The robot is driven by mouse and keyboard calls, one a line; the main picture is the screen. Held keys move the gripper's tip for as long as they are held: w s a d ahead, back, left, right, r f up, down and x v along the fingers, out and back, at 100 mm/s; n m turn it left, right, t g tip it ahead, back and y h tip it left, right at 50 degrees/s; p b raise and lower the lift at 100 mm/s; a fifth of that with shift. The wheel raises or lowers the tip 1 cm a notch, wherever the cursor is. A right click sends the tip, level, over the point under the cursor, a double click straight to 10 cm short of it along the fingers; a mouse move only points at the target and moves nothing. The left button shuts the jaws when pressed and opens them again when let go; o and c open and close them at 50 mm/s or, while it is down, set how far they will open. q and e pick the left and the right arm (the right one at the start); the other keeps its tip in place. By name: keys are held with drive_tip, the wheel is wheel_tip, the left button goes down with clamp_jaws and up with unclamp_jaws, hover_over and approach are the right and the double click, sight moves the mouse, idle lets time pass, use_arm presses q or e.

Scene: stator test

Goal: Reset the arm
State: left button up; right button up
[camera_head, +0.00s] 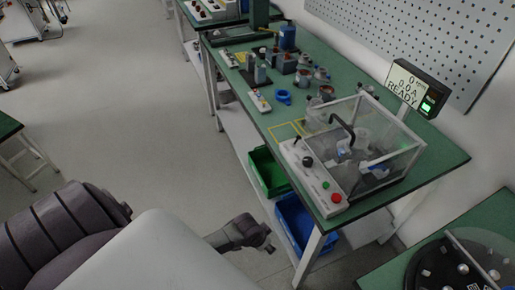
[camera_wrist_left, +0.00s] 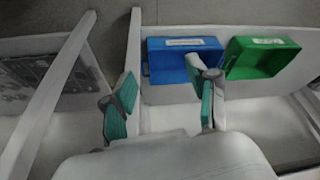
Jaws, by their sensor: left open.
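My left gripper (camera_head: 262,238) hangs in the aisle before the front edge of the green workbench (camera_head: 442,158), below the level of its top. In the left wrist view my left gripper (camera_wrist_left: 162,104) has its two teal-padded fingers spread wide, with nothing between them. It is apart from the blue bin (camera_wrist_left: 168,64) and the green bin (camera_wrist_left: 258,60) on the lower shelf. One finger overlaps the blue bin in that view. My right gripper is in neither view.
On the bench stands a clear-walled test box (camera_head: 385,150) with a control panel (camera_head: 312,178). A display (camera_head: 415,87) behind it reads READY. Several small parts and a blue ring (camera_head: 283,97) lie farther back. A round dark fixture (camera_head: 450,268) is at lower right.

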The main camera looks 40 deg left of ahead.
use_arm(q)
drive_tip(key=shift+s+a+f, duration=0.4)
drive_tip(key=shift+a+f, duration=0.05)
drive_tip(key=shift+f, duration=0.1)
drive_tip(key=s+f+g, duration=0.1)
drive_tip(key=s+f, duration=0.5)
drive_tip(key=s, duration=0.4)
drive_tip(key=s+f+g, duration=0.1)
drive_tip(key=s+f, duration=0.5)
drive_tip(key=s, duration=0.4)
drive_tip(key=s+d+f+y, duration=0.1)
drive_tip(key=s+f, duration=0.5)
drive_tip(key=s, duration=0.5)
drive_tip(key=shift+f+g, duration=0.2)
drive_tip(key=shift+g, duration=0.2)
